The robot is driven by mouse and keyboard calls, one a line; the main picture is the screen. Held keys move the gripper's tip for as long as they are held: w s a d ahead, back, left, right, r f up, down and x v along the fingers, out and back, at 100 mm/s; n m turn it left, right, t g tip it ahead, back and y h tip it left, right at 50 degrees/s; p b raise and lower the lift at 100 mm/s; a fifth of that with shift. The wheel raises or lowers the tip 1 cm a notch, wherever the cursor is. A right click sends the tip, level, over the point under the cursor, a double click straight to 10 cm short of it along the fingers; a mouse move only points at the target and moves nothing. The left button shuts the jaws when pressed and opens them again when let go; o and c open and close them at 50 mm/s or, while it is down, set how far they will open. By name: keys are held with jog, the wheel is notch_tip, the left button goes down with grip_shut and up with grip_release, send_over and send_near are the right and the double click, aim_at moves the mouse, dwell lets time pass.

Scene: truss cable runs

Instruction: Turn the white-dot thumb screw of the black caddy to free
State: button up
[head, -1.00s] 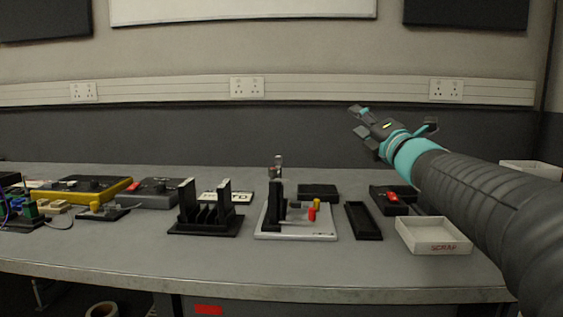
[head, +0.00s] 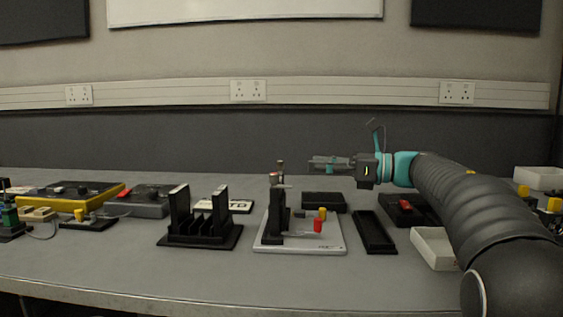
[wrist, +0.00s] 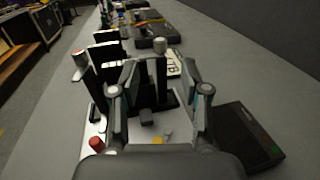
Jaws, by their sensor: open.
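A black caddy (head: 276,217) stands upright on a pale plate in the middle of the table. In the wrist view its two dark uprights (wrist: 103,72) rise ahead of my gripper. A knob with a pale top (wrist: 160,46) shows by the far upright, and another with a reddish rim (wrist: 80,58) by the left one. Small knobs also show above the caddy in the head view (head: 280,168). The white dot is too small to make out. My gripper (head: 314,164) is open and empty, level, right of the knobs and apart from them. Its fingers (wrist: 160,88) frame the caddy in the wrist view.
Red (head: 318,226) and yellow (head: 323,212) pegs stand on the pale plate (head: 330,245). A black slotted rack (head: 200,240) is to the left. A black box (head: 324,201), a narrow black tray (head: 374,232) and a white tray (head: 432,248) lie to the right. The front table strip is clear.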

aim_at(280, 162)
jog(key=x, duration=0.9)
jog(key=shift+w+a+p, duration=0.1)
jog(key=shift+a+p, duration=0.25)
jog(key=shift+p, duration=0.05)
grip_shut()
